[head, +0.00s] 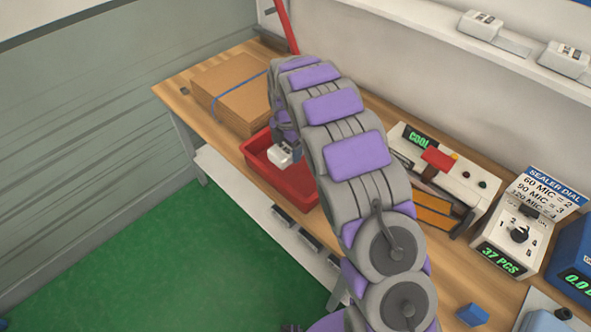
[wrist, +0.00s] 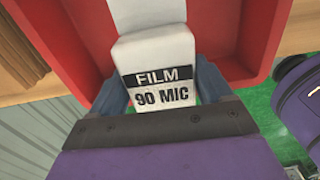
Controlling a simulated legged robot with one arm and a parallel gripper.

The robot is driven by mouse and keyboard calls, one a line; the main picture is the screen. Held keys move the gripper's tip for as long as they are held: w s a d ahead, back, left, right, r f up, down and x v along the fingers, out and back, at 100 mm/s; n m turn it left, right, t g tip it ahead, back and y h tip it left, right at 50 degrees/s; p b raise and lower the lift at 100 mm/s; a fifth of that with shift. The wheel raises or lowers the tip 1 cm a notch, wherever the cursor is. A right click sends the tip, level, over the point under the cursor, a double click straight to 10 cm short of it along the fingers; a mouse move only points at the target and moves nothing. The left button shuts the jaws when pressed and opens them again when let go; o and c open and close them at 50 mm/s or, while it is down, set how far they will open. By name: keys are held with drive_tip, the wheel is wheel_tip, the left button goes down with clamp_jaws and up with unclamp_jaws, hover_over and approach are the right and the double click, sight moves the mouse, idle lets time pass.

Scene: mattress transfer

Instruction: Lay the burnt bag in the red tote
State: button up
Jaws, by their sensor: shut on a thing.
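My gripper (head: 284,147) is over the red tote (head: 255,152) on the workbench. In the wrist view my gripper (wrist: 160,88) is shut on a white piece (wrist: 155,62) with a black-and-white label reading "FILM 90 MIC". No scorch marks show, so I cannot tell whether the piece is the burnt bag. My arm hides part of the tote.
Cardboard (head: 232,92) with a blue band lies left of the tote. A sealer (head: 470,178) showing "COOL" stands to the right, beyond my arm. A dial box (head: 518,235) reading "37 PCS" is farther right. White blocks (head: 481,24) sit on the wall shelf. Green floor (head: 170,265) is open in front.

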sight(287, 175)
wheel_tip(287, 175, down, 10)
drive_tip(key=shift+a+f+b, duration=0.15)
drive_tip(key=shift+b, duration=1.1)
drive_tip(key=o, duration=1.1)
drive_tip(key=shift+c, duration=0.2)
